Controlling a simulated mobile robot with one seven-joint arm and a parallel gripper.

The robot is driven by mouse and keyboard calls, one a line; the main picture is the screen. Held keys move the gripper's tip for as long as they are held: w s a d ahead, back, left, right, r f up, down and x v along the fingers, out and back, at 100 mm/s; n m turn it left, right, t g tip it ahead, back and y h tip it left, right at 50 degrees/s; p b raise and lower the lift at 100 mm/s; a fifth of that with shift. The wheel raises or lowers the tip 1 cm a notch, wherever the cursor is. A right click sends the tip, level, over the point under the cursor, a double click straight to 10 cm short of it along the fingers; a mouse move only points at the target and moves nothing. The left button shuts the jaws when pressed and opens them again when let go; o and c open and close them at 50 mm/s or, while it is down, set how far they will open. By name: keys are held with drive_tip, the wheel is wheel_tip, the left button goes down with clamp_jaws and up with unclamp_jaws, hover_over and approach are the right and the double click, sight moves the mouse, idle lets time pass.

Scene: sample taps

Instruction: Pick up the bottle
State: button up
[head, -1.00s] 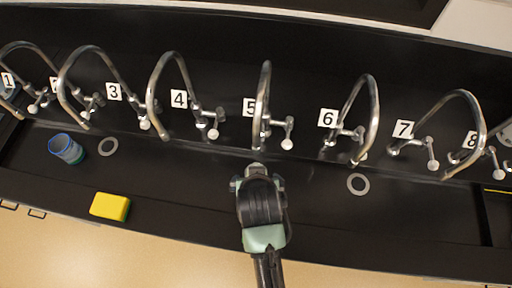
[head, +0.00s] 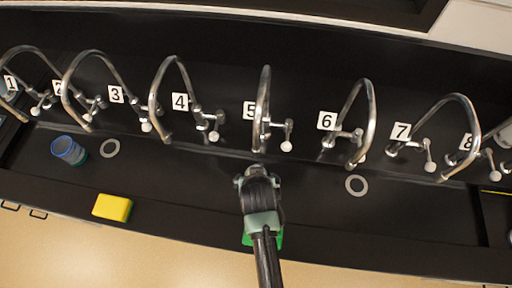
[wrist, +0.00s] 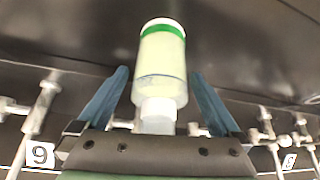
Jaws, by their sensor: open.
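The bottle (wrist: 161,65) is pale and translucent, with a green band near one end and a white cap. In the wrist view it stands in the middle, between the two blue fingers, with its cap towards my gripper (wrist: 160,75). The fingers are open, and a gap shows on each side of the bottle. In the head view my gripper (head: 257,176) is over the black basin below tap 5. I cannot make out the bottle there; my arm probably hides it.
Curved metal taps with number labels line the back of the black basin (head: 190,188). A blue-rimmed cup (head: 68,150) and a grey ring (head: 110,148) are at the left. A yellow sponge (head: 111,207) lies near the front edge. Another ring (head: 356,186) lies at the right. A green patch (head: 248,240) shows beside my arm.

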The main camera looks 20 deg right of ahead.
drive_tip(key=shift+c, duration=0.2)
drive_tip(key=c, duration=1.4)
drive_tip(key=shift+r, duration=0.1)
clamp_jaws()
